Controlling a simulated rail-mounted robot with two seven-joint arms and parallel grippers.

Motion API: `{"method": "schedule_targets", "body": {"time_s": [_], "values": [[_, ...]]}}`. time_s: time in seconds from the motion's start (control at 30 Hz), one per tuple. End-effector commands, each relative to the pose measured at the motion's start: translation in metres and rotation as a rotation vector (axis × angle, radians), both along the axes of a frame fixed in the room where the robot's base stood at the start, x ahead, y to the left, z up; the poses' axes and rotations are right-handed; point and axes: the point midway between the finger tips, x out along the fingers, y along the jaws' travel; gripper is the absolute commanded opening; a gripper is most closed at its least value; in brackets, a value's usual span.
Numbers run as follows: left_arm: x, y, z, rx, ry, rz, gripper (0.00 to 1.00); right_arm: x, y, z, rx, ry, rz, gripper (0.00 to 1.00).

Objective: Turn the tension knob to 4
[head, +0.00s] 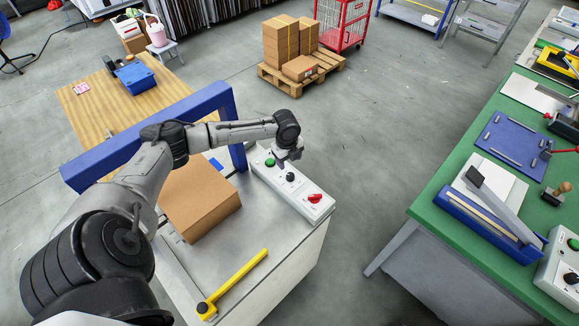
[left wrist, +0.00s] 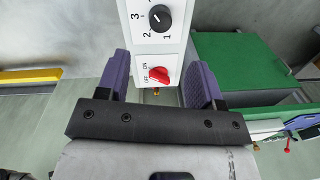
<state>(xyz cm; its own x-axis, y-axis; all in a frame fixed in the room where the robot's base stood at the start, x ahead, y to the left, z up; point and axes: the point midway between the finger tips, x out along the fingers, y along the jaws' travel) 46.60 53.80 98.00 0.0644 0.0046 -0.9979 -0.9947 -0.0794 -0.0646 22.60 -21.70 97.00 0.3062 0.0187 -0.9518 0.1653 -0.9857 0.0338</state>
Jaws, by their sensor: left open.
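The light grey control box (head: 302,193) stands along the right edge of the metal-topped bench. It carries a green button (head: 270,162), a black knob (head: 290,177) and a red switch (head: 314,198). In the left wrist view the black knob (left wrist: 160,18) has the numbers 1, 2 and 3 visible round it; its exact setting is too small to tell. The red switch (left wrist: 159,76) has ON and OFF labels and shows between my finger pads. My left gripper (head: 288,157) is open and empty above the box, near the knob but apart from it. My right gripper is out of view.
A brown carton (head: 198,198) and a yellow-handled lever (head: 235,282) are on the bench left of the box. A blue gantry frame (head: 150,135) spans behind my left arm. A green workbench (head: 440,205) stands right, across clear floor.

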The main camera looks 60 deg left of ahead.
Motion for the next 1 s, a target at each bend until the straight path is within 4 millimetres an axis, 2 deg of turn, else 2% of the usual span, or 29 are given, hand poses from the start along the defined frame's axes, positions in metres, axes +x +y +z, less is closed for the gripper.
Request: {"method": "schedule_targets", "body": {"time_s": [0.1, 0.3, 1.0], "values": [[-0.001, 0.000, 0.018, 0.002, -0.002, -0.002, 0.61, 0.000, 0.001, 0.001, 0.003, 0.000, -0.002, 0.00], [-0.002, 0.000, 0.035, 0.000, -0.001, 0.000, 0.61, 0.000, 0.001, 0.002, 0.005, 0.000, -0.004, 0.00], [-0.002, 0.000, 0.039, 0.000, -0.001, 0.000, 0.61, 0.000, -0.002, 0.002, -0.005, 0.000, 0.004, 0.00]]}}
